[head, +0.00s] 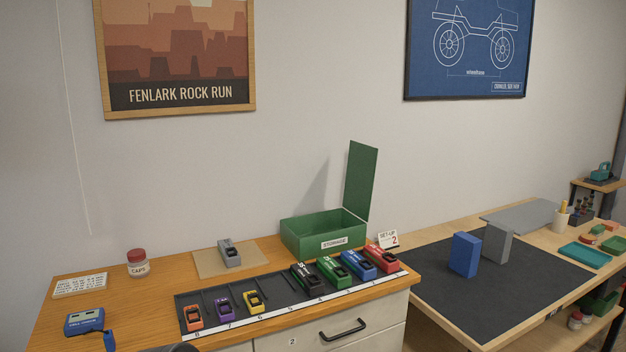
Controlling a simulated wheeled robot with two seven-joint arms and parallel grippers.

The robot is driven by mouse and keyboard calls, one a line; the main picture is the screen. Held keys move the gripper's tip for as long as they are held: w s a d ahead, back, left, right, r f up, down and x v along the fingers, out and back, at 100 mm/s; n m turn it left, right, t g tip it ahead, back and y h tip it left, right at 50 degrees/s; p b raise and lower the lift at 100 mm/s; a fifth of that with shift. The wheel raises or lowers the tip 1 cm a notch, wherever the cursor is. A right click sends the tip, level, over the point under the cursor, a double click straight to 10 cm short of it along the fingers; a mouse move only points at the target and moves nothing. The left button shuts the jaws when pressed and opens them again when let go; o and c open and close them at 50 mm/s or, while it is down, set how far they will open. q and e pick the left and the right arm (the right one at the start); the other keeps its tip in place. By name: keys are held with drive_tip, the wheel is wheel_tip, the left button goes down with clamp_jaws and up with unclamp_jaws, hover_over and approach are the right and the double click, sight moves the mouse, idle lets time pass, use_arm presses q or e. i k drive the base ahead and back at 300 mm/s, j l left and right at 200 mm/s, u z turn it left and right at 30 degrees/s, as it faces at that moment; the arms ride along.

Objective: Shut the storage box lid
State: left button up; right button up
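The green storage box (303,241) stands at the back of the wooden cabinet top, with a white STORAGE label on its front. Its lid (361,182) is open and stands upright, tilted slightly outward, at the right end of the box. The inside of the box shows partly, and I see nothing in it; the floor near the front wall is hidden. Neither of my grippers can be made out in the head view. A small dark shape at the bottom edge may be part of my arm.
A black tray (272,303) with several coloured blocks lies in front of the box. A SET-UP 2 card (388,239) stands right of it, and a grey block (229,253) on a tan board left. A lower bench with a dark mat (480,301) is to the right.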

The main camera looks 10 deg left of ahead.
sight(362, 158)
drive_tip(key=i+l+u, duration=0.1)
drive_tip(key=u, duration=0.3)
drive_tip(key=i+l+u, duration=0.1)
drive_tip(key=l+u, duration=0.45)
drive_tip(key=u, duration=0.2)
drive_tip(key=l+u, duration=0.25)
drive_tip(key=l, duration=0.7)
drive_tip(key=l+u, duration=0.2)
drive_tip(key=l, duration=0.8)
drive_tip(key=l+u, duration=0.25)
drive_tip(key=l, duration=0.75)
drive_tip(key=k+l, duration=0.1)
drive_tip(key=l, duration=0.45)
drive_tip(key=k+l, duration=0.1)
drive_tip(key=l, duration=0.4)
